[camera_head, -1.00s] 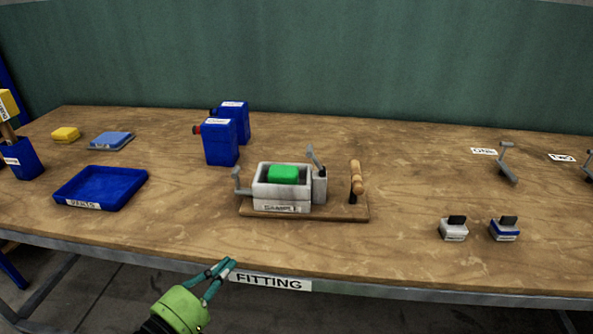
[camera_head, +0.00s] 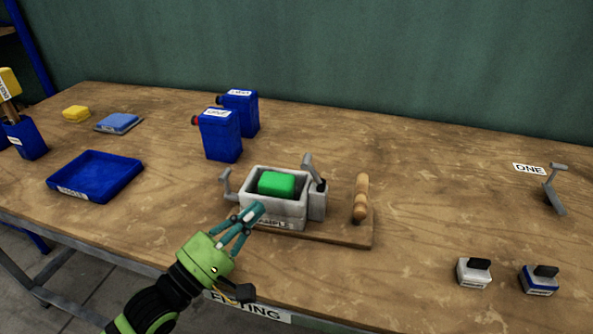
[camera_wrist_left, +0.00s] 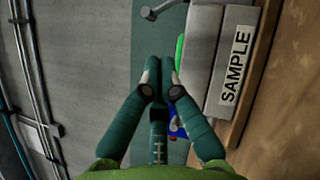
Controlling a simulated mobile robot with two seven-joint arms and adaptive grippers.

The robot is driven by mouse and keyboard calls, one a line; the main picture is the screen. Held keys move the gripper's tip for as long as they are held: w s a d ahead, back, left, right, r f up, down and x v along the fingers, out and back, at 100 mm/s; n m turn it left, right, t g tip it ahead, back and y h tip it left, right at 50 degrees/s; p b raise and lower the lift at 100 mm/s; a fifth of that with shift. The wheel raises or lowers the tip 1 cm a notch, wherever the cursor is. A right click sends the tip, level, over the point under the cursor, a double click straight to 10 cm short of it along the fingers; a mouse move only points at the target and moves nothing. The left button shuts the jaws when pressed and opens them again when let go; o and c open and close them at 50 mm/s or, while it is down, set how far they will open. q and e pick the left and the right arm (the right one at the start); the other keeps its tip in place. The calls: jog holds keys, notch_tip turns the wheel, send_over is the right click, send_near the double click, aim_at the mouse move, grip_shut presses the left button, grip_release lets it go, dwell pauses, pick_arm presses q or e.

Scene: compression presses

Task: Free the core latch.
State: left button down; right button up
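The grey press box (camera_head: 285,215), labelled SAMPLE, stands on a wooden board (camera_head: 345,236) with a green block (camera_head: 277,183) inside. A grey lever (camera_head: 226,186) is at its left end, and another grey lever (camera_head: 313,172) rises upright at its right end. No label shows which is the core latch. My left gripper (camera_head: 253,210) is at the box's front left, close to the left lever; contact cannot be told. In the left wrist view its fingertips (camera_wrist_left: 159,66) meet with nothing between them, and the left lever (camera_wrist_left: 160,8) lies beyond. My right gripper is not in view.
A wooden handle (camera_head: 361,198) stands at the board's right. Blue canisters (camera_head: 222,135) stand behind the press, and a blue tray (camera_head: 95,178) is at left. Two small blocks (camera_head: 473,272) (camera_head: 538,280) sit at right. Table between handle and blocks is clear.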

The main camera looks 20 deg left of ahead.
aim_at(290, 187)
pick_arm(q)
jog(key=shift+s, duration=0.1)
jog(key=p+x, duration=0.1)
jog(key=x, duration=0.9)
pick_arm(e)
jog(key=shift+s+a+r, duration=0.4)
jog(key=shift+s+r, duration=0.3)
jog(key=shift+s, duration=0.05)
pick_arm(q)
jog(key=shift+r+p, duration=0.1)
jog(key=shift+p, duration=0.25)
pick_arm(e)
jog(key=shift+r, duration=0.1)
